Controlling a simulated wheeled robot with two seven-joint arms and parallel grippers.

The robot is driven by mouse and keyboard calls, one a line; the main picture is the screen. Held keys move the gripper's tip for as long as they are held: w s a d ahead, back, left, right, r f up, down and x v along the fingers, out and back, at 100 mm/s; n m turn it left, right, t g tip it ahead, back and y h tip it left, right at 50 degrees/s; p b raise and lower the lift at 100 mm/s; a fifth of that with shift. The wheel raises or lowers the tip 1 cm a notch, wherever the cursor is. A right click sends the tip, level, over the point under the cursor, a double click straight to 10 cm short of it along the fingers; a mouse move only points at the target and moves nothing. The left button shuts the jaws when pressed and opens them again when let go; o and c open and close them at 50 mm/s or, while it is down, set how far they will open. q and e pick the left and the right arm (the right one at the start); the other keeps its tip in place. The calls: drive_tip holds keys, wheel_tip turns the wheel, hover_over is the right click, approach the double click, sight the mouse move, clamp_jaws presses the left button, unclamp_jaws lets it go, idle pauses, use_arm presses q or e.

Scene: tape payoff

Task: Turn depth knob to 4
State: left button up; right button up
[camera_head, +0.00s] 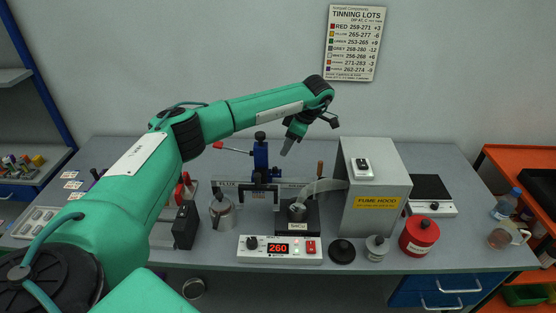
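A white control box (280,250) stands at the table's front, with a red display reading 260, a black knob (252,243) on its left and a red switch on its right. A blue stand (261,160) behind it has a black knob (260,135) on top and a red-tipped lever on its left. No depth label or scale is readable, so I cannot tell which knob is the depth knob. My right gripper is not in view.
A grey fume hood (372,187) stands right of the stand, with a small pot (297,210) near its duct. A metal jug (222,212), a black disc (342,251), a grey canister (376,248) and a red canister (419,237) stand around. A chart (354,43) hangs behind.

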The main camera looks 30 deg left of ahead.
sight(275, 167)
use_arm(q)
drive_tip(key=p+x, duration=0.1)
drive_tip(key=x, duration=0.3)
drive_tip(key=p+x, duration=0.1)
drive_tip(key=x, duration=0.4)
drive_tip(key=shift+w+p, duration=0.2)
drive_tip(key=shift+p, duration=0.1)
drive_tip(key=shift+w+f, duration=0.1)
drive_tip(key=shift+f, duration=0.35)
clamp_jaws()
